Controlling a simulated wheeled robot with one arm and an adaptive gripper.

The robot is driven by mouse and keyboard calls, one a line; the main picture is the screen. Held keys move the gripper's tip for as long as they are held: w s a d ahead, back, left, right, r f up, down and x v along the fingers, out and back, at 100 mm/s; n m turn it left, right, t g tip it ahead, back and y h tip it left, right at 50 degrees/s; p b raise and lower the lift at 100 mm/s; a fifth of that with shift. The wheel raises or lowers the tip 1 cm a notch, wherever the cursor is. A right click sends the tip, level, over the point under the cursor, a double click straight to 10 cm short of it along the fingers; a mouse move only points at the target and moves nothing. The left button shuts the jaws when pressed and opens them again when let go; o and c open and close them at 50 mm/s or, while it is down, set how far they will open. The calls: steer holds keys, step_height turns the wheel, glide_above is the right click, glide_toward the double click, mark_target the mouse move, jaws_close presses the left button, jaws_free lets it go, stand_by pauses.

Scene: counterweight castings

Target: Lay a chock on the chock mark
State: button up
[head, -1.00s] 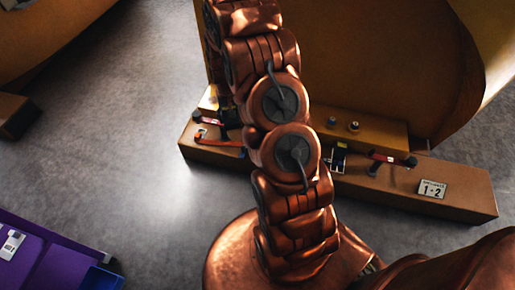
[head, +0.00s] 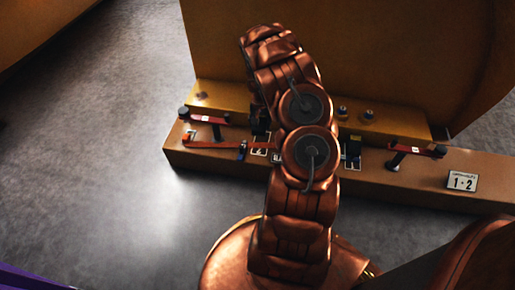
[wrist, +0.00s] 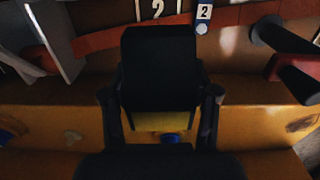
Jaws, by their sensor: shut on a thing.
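My gripper (wrist: 160,110) is shut on a dark block, apparently a chock (wrist: 160,70), which sits between its two fingers. A yellow strip shows below the block. The gripper and block hang over the brown ledge. In the head view my arm hides most of the gripper. White-marked spots (head: 258,151) show on the ledge beside my arm.
The brown ledge (head: 420,186) runs across the front of a large tan casting (head: 400,60). Red-handled clamps (head: 208,119) stand at its left and right (head: 415,149). Grey floor (head: 90,140) is clear at left.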

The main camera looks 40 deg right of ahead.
mark_target(261, 144)
steer(key=f, duration=0.1)
steer(key=d+f+b, duration=0.1)
steer(key=shift+w+f, duration=0.1)
steer(key=shift+f, duration=0.2)
steer(key=shift+a+f+b, duration=0.1)
steer(key=shift+f+b, duration=1.7)
steer(key=shift+f, duration=2.95)
steer(key=shift+f, duration=0.15)
steer(key=o, duration=1.5)
